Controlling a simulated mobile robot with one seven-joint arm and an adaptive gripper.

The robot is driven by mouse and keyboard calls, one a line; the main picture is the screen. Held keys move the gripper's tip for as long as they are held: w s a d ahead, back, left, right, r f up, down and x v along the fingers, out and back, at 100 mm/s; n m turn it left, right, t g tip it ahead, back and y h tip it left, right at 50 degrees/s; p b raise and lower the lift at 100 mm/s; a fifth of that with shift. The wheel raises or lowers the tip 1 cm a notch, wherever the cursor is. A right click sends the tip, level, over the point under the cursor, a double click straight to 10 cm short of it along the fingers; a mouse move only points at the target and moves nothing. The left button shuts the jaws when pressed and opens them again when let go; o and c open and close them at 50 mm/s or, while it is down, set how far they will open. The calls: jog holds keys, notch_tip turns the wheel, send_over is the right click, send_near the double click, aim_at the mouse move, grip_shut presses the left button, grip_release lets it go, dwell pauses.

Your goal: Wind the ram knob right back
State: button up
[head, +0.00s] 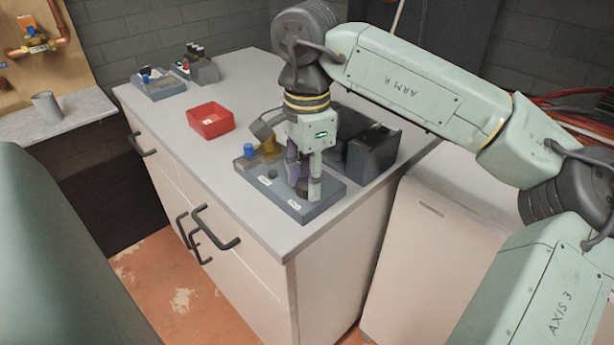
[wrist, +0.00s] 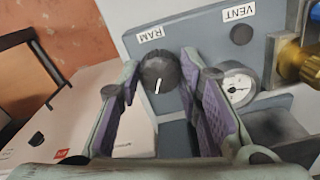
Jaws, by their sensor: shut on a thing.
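The ram knob (wrist: 160,68) is black and ribbed, with a white pointer line toward the bottom of the wrist view, beside a RAM label. My gripper (wrist: 161,78) has its purple-padded fingers closed on the knob's left and right sides. In the head view my gripper (head: 304,182) points straight down over the front of the blue-grey pump unit (head: 325,197), and its fingers mostly hide the knob.
A VENT button (wrist: 241,34), a pressure gauge (wrist: 238,86) and a brass fitting (wrist: 296,62) share the panel. A blue-capped valve (head: 249,151) stands at the unit's left. A dark box (head: 373,152) stands close right of my gripper. A red tray (head: 211,121) lies farther left.

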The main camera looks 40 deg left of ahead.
jog(key=n, duration=0.5)
jog(key=shift+n, duration=0.3)
dwell(0.4)
jog(key=o, duration=1.2)
jog(key=shift+c, duration=0.2)
notch_tip(320, 180, up, 12)
